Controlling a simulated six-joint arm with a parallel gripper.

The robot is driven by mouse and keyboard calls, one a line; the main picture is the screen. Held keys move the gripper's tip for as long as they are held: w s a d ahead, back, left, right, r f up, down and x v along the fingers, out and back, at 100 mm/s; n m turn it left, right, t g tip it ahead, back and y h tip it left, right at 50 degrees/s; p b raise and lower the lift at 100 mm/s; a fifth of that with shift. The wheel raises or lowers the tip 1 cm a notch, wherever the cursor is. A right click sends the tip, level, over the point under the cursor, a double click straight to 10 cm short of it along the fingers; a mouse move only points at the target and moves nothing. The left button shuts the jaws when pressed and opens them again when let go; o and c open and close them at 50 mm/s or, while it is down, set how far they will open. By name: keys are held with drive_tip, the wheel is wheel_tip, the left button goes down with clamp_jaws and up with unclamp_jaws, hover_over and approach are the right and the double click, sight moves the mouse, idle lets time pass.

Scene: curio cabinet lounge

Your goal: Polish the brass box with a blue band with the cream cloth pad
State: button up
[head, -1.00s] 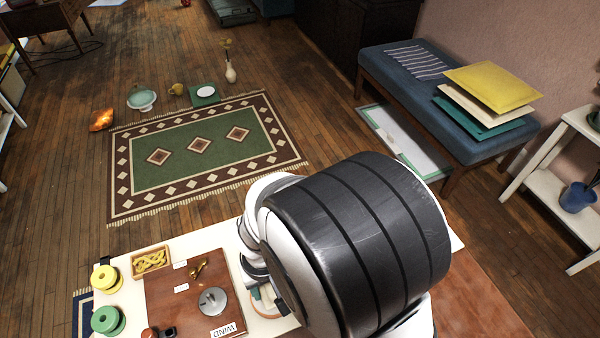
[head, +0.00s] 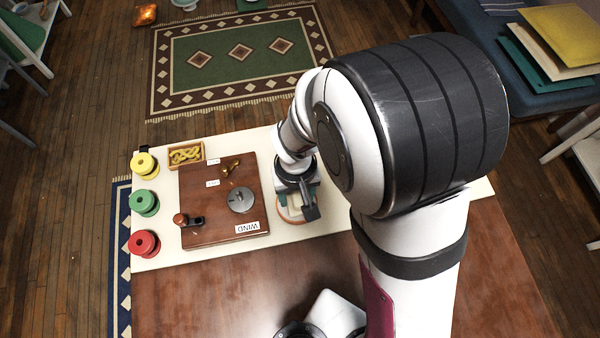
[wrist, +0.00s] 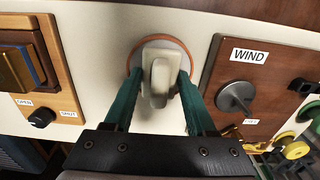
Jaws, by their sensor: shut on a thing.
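The cream cloth pad (wrist: 160,72), a pale block with a raised grip, sits inside a round orange-rimmed spot on the cream strip in the wrist view. My gripper (wrist: 161,84) has its teal fingers on both sides of the pad and is shut on it. In the head view my gripper (head: 297,200) is over the same orange-rimmed spot, partly covered by my arm. The brass box with a blue band (wrist: 20,68) is at the left edge of the wrist view, partly cut off, on a wooden board. My arm hides it in the head view.
Right of the pad in the wrist view is a WIND board (wrist: 250,75) with a grey knob (wrist: 236,97). A black knob (wrist: 41,118) sits between OPEN and SHUT labels. Yellow, green and red spools (head: 143,243) line the table's left end. The front brown tabletop (head: 220,295) is largely clear.

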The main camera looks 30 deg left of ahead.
sight(296, 194)
drive_tip(key=shift+f, duration=0.5)
idle(0.9)
drive_tip(key=shift+r, duration=3.55)
drive_tip(key=w+d+r+m, duration=0.3)
drive_tip(key=w+d+r, duration=0.2)
drive_tip(key=d, duration=0.3)
drive_tip(key=w+d+r+m, duration=0.3)
drive_tip(key=w+d+r, duration=0.2)
drive_tip(key=d+r, duration=0.2)
drive_tip(key=w+d+r+m, duration=0.3)
drive_tip(key=w+d+r, duration=0.2)
drive_tip(key=d, duration=0.5)
drive_tip(key=shift+w+d+r, duration=0.2)
drive_tip(key=shift+d+r, duration=0.2)
drive_tip(key=shift+r, duration=0.15)
